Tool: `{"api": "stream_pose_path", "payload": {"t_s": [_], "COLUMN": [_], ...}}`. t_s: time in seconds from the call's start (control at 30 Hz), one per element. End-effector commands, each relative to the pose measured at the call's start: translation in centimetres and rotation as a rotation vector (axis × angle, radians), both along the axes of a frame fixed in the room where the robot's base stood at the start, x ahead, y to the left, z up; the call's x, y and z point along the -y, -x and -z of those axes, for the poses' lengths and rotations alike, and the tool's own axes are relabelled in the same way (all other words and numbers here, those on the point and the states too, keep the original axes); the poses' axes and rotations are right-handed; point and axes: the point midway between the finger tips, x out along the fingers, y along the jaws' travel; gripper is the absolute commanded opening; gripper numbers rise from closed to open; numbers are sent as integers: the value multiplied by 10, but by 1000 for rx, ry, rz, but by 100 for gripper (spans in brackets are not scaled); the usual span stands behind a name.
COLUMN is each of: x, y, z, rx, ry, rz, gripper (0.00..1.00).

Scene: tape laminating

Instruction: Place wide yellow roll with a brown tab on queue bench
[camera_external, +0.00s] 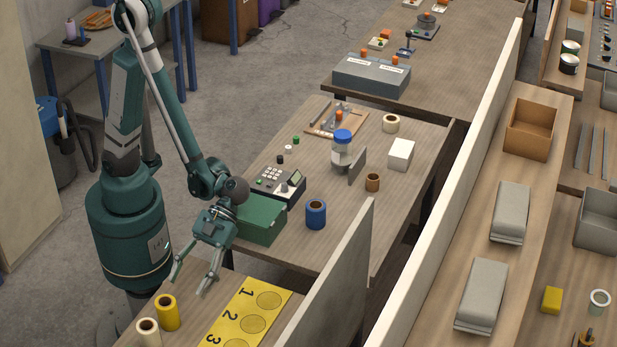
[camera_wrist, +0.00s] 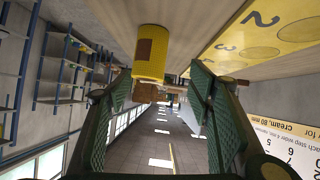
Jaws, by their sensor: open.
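The yellow roll (camera_external: 167,312) stands upright at the left of the near bench (camera_external: 190,330). In the wrist view the yellow roll (camera_wrist: 163,70) shows a brown tab (camera_wrist: 146,47) on its side. A yellow mat (camera_external: 271,321) numbered 1, 2, 3 lies on the same bench; its visible circles are empty. My gripper (camera_external: 188,289) is open and empty above the bench's far edge, beyond the roll and apart from it. In the wrist view my gripper (camera_wrist: 160,82) has its fingers spread, with the roll near the left fingertip. No label shows which bench is the queue bench.
A cream roll (camera_external: 148,333) stands close to the yellow one. A grey panel (camera_external: 330,275) borders the mat's right side. A green box (camera_external: 261,220), a blue roll (camera_external: 316,214) and a card terminal (camera_external: 280,184) are on the bench behind. Bare wood lies between rolls and mat.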

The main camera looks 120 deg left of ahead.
Motion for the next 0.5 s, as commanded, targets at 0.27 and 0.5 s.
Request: {"api": "stream_pose_path", "payload": {"t_s": [0.27, 0.5], "x": [-27, -55], "y": [-8, -13], "z": [-13, -24], "rx": [-88, -152], "ry": [-126, -221], "rz": [-167, -322], "gripper": [52, 52]}}
